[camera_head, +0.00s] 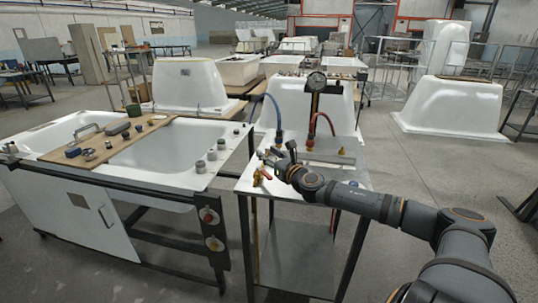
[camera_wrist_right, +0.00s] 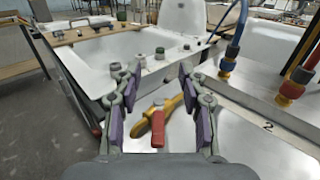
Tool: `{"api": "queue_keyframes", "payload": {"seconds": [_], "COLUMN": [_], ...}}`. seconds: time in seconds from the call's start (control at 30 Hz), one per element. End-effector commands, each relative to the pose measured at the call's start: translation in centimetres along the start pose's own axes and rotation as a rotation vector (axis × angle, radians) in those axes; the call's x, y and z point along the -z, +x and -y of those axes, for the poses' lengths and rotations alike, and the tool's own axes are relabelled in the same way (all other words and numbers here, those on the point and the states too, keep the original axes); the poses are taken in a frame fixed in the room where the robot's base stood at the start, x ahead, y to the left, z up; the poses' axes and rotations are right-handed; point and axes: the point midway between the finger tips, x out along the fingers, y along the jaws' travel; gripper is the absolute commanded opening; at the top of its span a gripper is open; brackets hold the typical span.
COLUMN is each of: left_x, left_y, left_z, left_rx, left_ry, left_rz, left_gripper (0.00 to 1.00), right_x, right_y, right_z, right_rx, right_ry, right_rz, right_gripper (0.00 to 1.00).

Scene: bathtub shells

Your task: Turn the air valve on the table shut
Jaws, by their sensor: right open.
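The air valve (camera_head: 258,179) is a small brass body with a red handle, near the left front of the metal table (camera_head: 300,270). In the right wrist view its brass body (camera_wrist_right: 172,106) runs at a slant and the red handle (camera_wrist_right: 158,130) points toward the camera. My right gripper (camera_head: 269,160) is at the valve. In its wrist view the fingers (camera_wrist_right: 157,90) are spread, with the valve seen between them and nothing clasped. I cannot tell the exact height of the fingers over the handle. My left gripper is not in view.
Behind the valve, a blue hose (camera_head: 278,112) and a red hose (camera_head: 314,124) end in brass fittings beside a pressure gauge (camera_head: 317,82). A white bathtub (camera_head: 165,155) with a wooden board (camera_head: 130,136) stands to the left. Floor at right is open.

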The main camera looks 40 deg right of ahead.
Motion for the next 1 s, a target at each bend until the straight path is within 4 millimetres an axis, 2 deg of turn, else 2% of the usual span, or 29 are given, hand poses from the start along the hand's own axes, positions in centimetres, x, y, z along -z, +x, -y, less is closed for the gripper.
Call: {"api": "queue_keyframes", "payload": {"seconds": [0.27,0.37,0.47,0.57,0.6,0.73,0.83,1.0], "left_x": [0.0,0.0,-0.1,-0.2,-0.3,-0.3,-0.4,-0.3], "left_y": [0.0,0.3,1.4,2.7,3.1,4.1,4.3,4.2], "left_z": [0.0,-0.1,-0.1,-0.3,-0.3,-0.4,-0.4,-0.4], "left_rx": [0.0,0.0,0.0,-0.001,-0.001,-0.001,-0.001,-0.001], "left_ry": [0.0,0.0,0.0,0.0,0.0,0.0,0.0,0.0], "left_rz": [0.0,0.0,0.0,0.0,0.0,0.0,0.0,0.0], "left_gripper": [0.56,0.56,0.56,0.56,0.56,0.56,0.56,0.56], "right_x": [-0.2,0.6,4.0,7.3,8.2,9.5,9.6,9.5], "right_y": [0.0,-0.3,-1.9,-4.8,-6.0,-9.3,-10.6,-10.8], "right_z": [0.0,-0.5,-3.0,-6.3,-7.4,-9.3,-9.7,-9.7], "right_rx": [0.0,0.002,0.021,0.069,0.093,0.165,0.197,0.205], "right_ry": [0.002,0.045,0.306,0.726,0.895,1.339,1.519,1.569], "right_rz": [0.0,0.0,0.008,0.043,0.064,0.145,0.19,0.205], "right_gripper": [0.41,0.29,0.16,0.02,0.0,0.0,0.0,0.0]}}
